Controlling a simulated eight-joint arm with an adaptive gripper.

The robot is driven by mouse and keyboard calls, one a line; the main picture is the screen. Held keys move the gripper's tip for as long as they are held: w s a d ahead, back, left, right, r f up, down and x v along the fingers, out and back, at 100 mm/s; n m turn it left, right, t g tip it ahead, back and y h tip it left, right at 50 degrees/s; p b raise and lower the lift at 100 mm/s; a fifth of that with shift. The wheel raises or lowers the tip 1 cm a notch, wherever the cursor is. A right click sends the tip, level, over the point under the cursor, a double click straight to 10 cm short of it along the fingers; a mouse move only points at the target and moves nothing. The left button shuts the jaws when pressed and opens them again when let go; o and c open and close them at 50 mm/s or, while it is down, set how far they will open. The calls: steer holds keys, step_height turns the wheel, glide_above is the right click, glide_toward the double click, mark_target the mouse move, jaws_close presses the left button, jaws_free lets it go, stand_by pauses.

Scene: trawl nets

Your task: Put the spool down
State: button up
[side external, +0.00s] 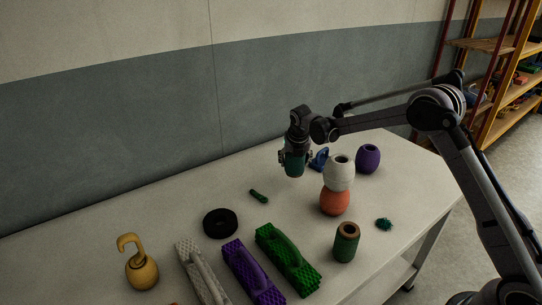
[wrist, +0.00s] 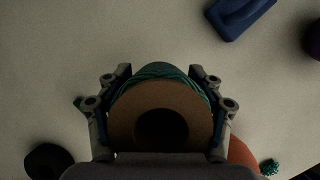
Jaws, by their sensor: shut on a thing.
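My gripper (side external: 294,158) is shut on a teal spool (side external: 294,165) over the back part of the table. In the wrist view the spool (wrist: 153,70) sits between the two fingers of my gripper (wrist: 160,110), its brown end disc with a dark hole facing the camera and teal twine showing at its far edge. In the side view the spool hangs upright and seems to be above the table top; the exact gap under it cannot be told. A second green spool with a brown core (side external: 346,242) stands upright near the front edge of the table.
A white float (side external: 339,172) rests on an orange one (side external: 335,202), right of my gripper. A blue object (side external: 319,159) and a purple float (side external: 368,158) are nearby. A black ring (side external: 220,223), net bundles (side external: 287,260) and a yellow hooked weight (side external: 142,270) lie left.

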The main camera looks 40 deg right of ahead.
steer(key=shift+w+a+f, duration=0.5)
steer(key=shift+a+f, duration=0.1)
steer(key=shift+a, duration=0.1)
steer(key=shift+f, duration=1.9)
steer(key=shift+f, duration=0.1)
steer(key=o, duration=1.4)
steer(key=shift+c, duration=0.2)
